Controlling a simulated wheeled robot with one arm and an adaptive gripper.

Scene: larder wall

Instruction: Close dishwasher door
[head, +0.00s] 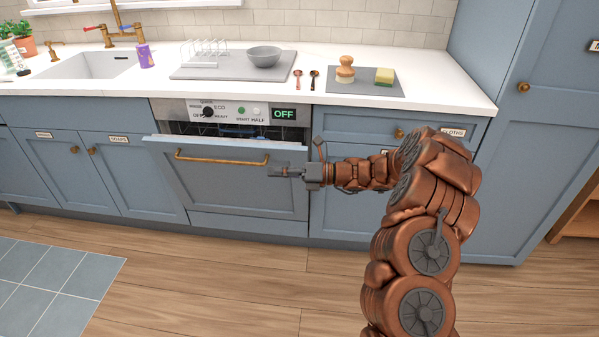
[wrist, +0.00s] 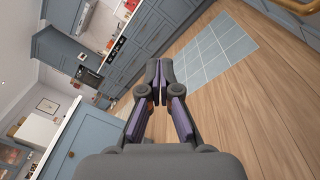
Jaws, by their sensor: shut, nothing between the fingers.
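The dishwasher door (head: 240,190) is blue with a brass bar handle (head: 222,158). Its top edge leans out from the cabinet front, so the door is partly open. A dark gap with part of a rack shows between it and the control panel (head: 235,112), whose display reads OFF. My gripper (head: 272,171) is shut and empty, in front of the door's right part, just right of and below the handle's right end. I cannot tell whether it touches the door. In the wrist view my gripper (wrist: 160,65) shows its fingertips together. The door's front is not clearly visible there.
The white counter (head: 445,88) above holds a grey bowl (head: 264,56), a drying mat, two spoons, a brush and a sponge (head: 384,76). A sink (head: 88,64) is at left. Blue cabinets flank the dishwasher. The wooden floor is clear except for a blue-grey tiled mat (head: 55,285).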

